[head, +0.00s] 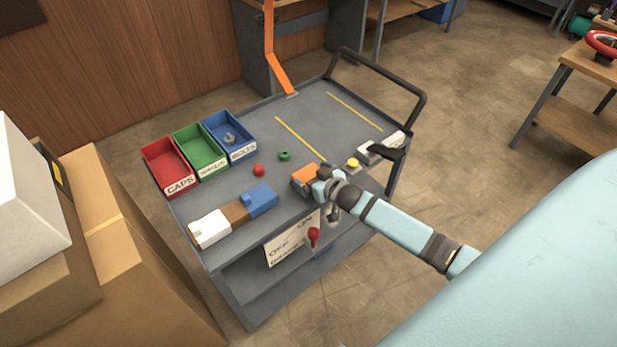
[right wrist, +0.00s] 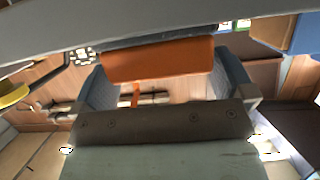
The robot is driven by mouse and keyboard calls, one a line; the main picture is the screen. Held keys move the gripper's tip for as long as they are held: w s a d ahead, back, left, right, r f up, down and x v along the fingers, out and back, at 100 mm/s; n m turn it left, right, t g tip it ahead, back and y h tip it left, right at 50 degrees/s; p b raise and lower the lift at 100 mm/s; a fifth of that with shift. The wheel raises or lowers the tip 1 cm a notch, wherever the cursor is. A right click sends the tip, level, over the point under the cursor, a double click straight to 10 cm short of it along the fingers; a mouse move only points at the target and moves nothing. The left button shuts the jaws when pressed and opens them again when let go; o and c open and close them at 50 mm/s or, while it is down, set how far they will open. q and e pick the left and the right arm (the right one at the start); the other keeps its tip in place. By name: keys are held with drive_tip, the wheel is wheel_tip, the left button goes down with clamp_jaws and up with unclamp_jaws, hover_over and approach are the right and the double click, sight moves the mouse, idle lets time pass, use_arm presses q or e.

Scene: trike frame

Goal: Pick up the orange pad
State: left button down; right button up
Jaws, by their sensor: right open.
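The orange pad (head: 305,175) sits on the front part of the grey cart's top, with its orange upper face showing. My right gripper (head: 318,184) is right at the pad, coming in from the right, and covers part of it. In the right wrist view the pad (right wrist: 158,60) shows as an orange block lying between the two grey-blue fingers of the gripper (right wrist: 163,80). The fingers are open, one on each side of the pad. I cannot tell whether either touches it. My left gripper is not in view.
The cart top (head: 255,130) also holds red (head: 166,167), green (head: 201,151) and blue (head: 230,134) bins, a red ball (head: 258,170), a green ring (head: 284,155), a blue and white block assembly (head: 232,215) and a yellow button (head: 352,163). A black handle (head: 400,78) rises behind.

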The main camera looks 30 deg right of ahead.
sight(307, 173)
drive_tip(key=shift+x, duration=1.15)
drive_tip(key=shift+s, duration=0.1)
drive_tip(key=c, duration=0.5)
